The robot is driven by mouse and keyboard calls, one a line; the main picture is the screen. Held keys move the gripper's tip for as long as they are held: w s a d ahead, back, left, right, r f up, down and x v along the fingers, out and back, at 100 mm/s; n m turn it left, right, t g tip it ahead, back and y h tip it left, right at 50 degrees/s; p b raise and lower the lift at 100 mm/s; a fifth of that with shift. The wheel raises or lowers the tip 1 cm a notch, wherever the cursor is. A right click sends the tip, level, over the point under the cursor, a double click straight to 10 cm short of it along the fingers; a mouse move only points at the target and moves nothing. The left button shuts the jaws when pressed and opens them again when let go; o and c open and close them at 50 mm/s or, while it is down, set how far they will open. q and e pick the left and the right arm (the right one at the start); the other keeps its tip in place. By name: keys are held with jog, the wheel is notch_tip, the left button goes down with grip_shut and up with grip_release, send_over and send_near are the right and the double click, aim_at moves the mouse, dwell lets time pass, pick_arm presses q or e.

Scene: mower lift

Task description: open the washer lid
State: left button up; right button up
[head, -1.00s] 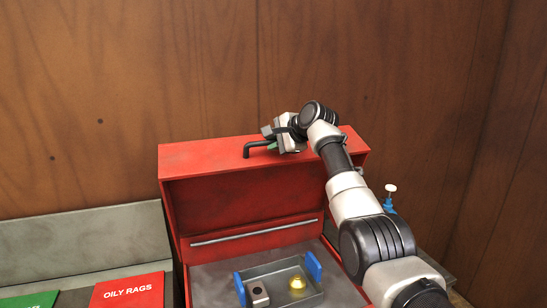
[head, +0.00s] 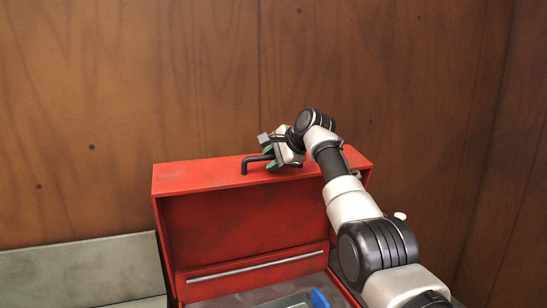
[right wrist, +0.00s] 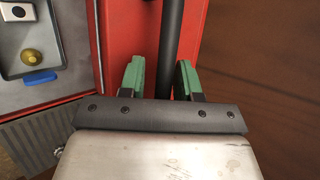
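The red washer lid (head: 245,220) stands raised, about upright, at the back of the washer in the head view. Its red surface also shows in the right wrist view (right wrist: 133,35). A black bar handle (head: 244,168) sits on its edge. My right gripper (head: 269,158) is at the handle, its green fingers apart. In the right wrist view the fingers (right wrist: 160,78) stand on either side of the handle bar (right wrist: 171,40), with a clear gap on the left; contact on the right is unclear. My left gripper is not in view.
Inside the washer is a grey tray (right wrist: 62,55) with blue handles (right wrist: 40,77), a brass part (right wrist: 31,57) and a metal block (right wrist: 20,12). A grey rod (head: 255,266) crosses below the lid. A wooden wall (head: 130,90) stands close behind; a grey ledge (head: 80,270) is at left.

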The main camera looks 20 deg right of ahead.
jog(key=shift+o, duration=0.4)
jog(key=shift+w, duration=0.1)
jog(key=shift+r, duration=0.1)
jog(key=shift+r, duration=0.1)
jog(key=shift+d+b, duration=0.15)
jog(key=shift+b, duration=0.15)
jog(key=b+v, duration=0.5)
jog(key=v, duration=0.5)
jog(key=shift+s+r, duration=0.2)
jog(key=shift+s, duration=0.1)
jog(key=shift+d, duration=0.1)
